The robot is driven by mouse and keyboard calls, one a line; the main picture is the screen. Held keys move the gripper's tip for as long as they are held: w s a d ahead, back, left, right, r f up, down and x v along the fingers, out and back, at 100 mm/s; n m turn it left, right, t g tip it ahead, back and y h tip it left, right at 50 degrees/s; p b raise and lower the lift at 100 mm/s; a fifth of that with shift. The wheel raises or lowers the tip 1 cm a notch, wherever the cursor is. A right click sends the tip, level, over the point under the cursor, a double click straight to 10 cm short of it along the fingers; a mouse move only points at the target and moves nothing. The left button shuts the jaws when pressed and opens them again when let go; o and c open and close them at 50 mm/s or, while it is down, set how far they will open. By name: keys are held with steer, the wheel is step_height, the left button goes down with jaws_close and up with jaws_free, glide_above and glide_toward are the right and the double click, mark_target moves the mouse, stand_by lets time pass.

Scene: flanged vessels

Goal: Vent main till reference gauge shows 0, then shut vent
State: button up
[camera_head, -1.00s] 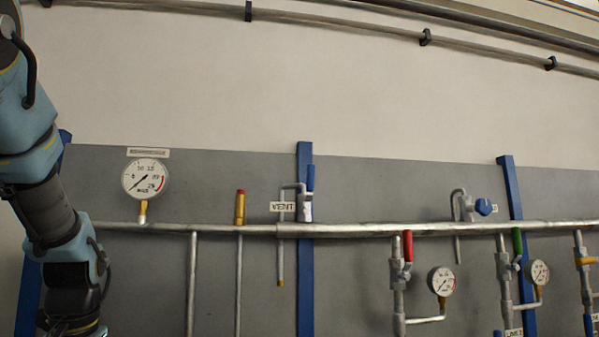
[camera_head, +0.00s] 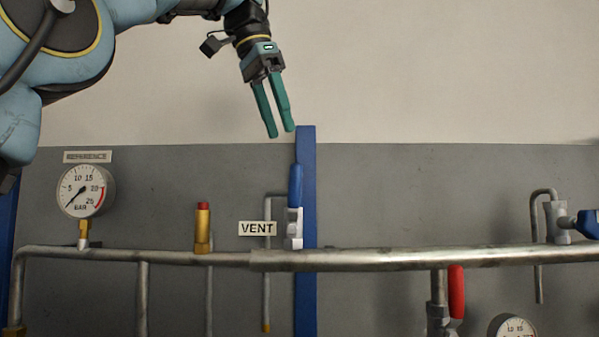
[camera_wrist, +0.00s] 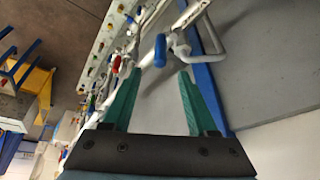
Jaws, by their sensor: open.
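The reference gauge (camera_head: 85,190) is at the left on the main pipe. Its needle points to the lower left, near the bottom of the scale; the exact reading is too small to tell. The vent valve (camera_head: 294,228) stands on the main (camera_head: 370,260) beside the VENT label (camera_head: 257,228). Its blue handle (camera_head: 295,185) points straight up, in line with the valve body. My gripper (camera_head: 281,133) is open and empty, above the handle and apart from it. In the wrist view, a blue handle, apparently the vent's (camera_wrist: 160,50), shows just beyond and between the open fingertips (camera_wrist: 159,72).
A blue upright post (camera_head: 306,290) stands right behind the vent valve. A brass fitting with a red cap (camera_head: 203,228) is to its left. A red-handled valve (camera_head: 456,290) and another blue-handled valve (camera_head: 580,224) are to the right. The wall above is clear.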

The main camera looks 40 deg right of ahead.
mark_target(295, 177)
steer(key=b+x, duration=0.1)
steer(key=x, duration=0.9)
steer(key=shift+f, duration=0.3)
steer(key=shift+c, duration=0.3)
jaws_close()
stand_by(0.7)
